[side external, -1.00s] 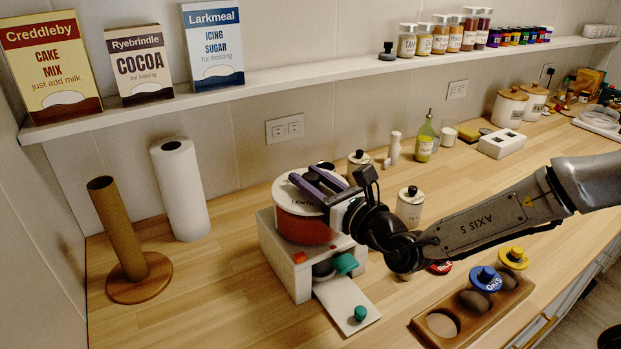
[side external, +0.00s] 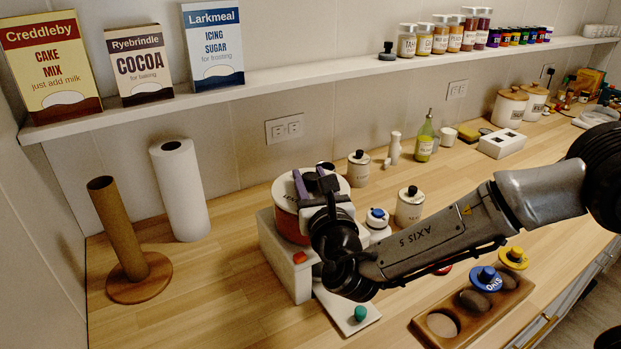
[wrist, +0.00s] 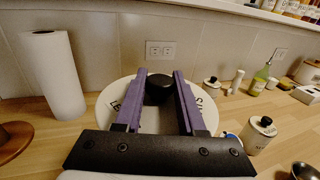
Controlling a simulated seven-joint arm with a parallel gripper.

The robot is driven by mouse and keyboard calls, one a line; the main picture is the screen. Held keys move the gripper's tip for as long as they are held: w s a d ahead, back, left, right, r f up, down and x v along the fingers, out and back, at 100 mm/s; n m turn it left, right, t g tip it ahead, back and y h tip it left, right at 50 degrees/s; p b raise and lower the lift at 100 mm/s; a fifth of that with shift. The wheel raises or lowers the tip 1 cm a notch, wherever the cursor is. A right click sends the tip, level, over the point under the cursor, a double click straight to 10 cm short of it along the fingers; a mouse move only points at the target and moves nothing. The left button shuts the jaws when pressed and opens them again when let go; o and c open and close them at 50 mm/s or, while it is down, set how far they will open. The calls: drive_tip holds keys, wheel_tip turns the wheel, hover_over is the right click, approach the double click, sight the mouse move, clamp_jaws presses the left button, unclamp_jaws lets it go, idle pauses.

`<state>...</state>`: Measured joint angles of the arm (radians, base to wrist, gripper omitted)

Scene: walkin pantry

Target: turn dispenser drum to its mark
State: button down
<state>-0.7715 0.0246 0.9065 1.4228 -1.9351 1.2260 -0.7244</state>
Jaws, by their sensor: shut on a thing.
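The dispenser has a white base (side external: 285,265) with an orange tab (side external: 300,257) on its front edge. On it sits a reddish-brown drum (side external: 287,227) with a white, lettered lid; the lid also shows in the wrist view (wrist: 112,98). My gripper (side external: 314,176) is over the lid, its purple fingers shut on the black knob (wrist: 158,90) at the lid's middle. The wrist and arm hide the front right of the drum and base, and most of the lettering. I cannot make out a mark on the drum.
A white chute with a green knob (side external: 361,313) extends forward. Canisters (side external: 410,205) and a blue-topped jar (side external: 377,218) stand right of the dispenser. A wooden holder (side external: 440,326) lies front right, a paper roll (side external: 181,190) left.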

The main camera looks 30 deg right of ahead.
drive_tip(key=m+g+h, duration=0.2)
drive_tip(key=h, duration=0.2)
drive_tip(key=m+g+h, duration=0.2)
drive_tip(key=m+h, duration=0.1)
drive_tip(key=shift+a+f+m+g+h, duration=0.1)
drive_tip(key=shift+m+g+h, duration=0.2)
drive_tip(key=shift+h, duration=0.1)
drive_tip(key=m+g+h, duration=0.2)
drive_tip(key=g, duration=0.1)
drive_tip(key=m+g+h, duration=0.2)
drive_tip(key=m+g, duration=0.1)
drive_tip(key=shift+m+g, duration=0.3)
drive_tip(key=shift+g, duration=0.4)
drive_tip(key=shift+r, duration=0.2)
drive_tip(key=c, duration=0.5)
unclamp_jaws()
drive_tip(key=shift+t, duration=0.3)
